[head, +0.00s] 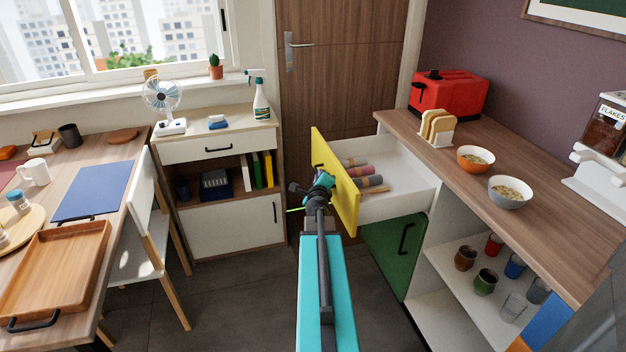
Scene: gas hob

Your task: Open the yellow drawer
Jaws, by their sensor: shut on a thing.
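The yellow drawer (348,198) is in the right half of the head view, under the right-hand counter. It stands pulled out, and its white interior shows rolled items (360,171) and other small things lying inside. My gripper (318,186) is at the outer side of the yellow front, shut on the drawer's handle. The handle itself is mostly hidden behind my gripper and arm. My turquoise arm reaches up from the bottom middle of the view to the drawer front.
A green door (392,252) is below the drawer, beside open shelves with cups (485,282). Bowls (476,159), toast in a rack (437,127) and a red toaster (449,93) stand on the counter. A chair (141,240) and table are at left. Floor (235,300) between is clear.

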